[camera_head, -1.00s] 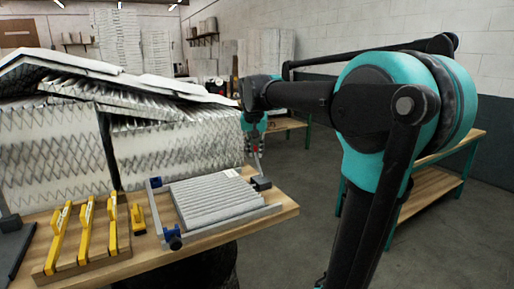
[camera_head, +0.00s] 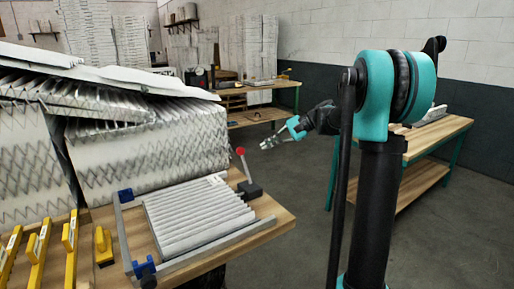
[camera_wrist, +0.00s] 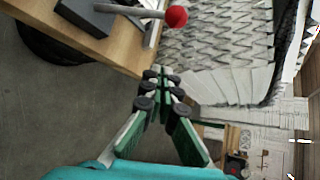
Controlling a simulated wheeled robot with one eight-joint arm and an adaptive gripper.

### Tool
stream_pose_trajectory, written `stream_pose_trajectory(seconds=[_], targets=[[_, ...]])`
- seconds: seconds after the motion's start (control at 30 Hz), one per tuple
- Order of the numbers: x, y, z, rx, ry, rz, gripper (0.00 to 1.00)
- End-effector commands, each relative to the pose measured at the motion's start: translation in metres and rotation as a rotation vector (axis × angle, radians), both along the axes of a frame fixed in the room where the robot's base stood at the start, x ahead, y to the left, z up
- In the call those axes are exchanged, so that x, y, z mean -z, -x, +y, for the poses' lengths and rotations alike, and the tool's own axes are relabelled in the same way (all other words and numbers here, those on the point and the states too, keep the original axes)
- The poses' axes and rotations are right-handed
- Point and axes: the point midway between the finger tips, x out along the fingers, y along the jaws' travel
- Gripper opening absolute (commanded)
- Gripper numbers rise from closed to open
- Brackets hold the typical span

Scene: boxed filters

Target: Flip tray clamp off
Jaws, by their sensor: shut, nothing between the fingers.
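The tray clamp (camera_head: 250,189) is a dark block with a grey lever topped by a red ball (camera_head: 240,152), at the right back corner of the tray frame (camera_head: 211,244). Its lever stands nearly upright. In the wrist view the red ball (camera_wrist: 175,16) and lever show at the top, with the dark clamp base (camera_wrist: 88,17) at the table corner. A white pleated filter (camera_head: 195,215) lies in the tray. My gripper (camera_head: 264,146) is shut and empty, to the right of the red ball and apart from it. Its fingertips (camera_wrist: 160,80) also show in the wrist view.
Large pleated filter blocks (camera_head: 150,155) stand behind the tray. Yellow tools (camera_head: 70,245) and a small yellow piece (camera_head: 103,243) lie to its left. The floor right of the wooden table (camera_head: 275,215) is clear. Another bench (camera_head: 435,135) stands at the right.

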Motion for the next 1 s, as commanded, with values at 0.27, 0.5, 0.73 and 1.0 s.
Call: stream_pose_trajectory(seconds=[0.27,0.5,0.73,1.0], targets=[[-0.005,-0.002,-0.001,-0.004,-0.058,0.002,0.0],[-0.004,-0.002,0.0,-0.004,-0.056,0.002,0.0],[0.006,-0.003,0.02,-0.006,-0.056,0.002,0.0],[0.031,-0.004,0.068,-0.007,-0.056,0.003,0.0]])
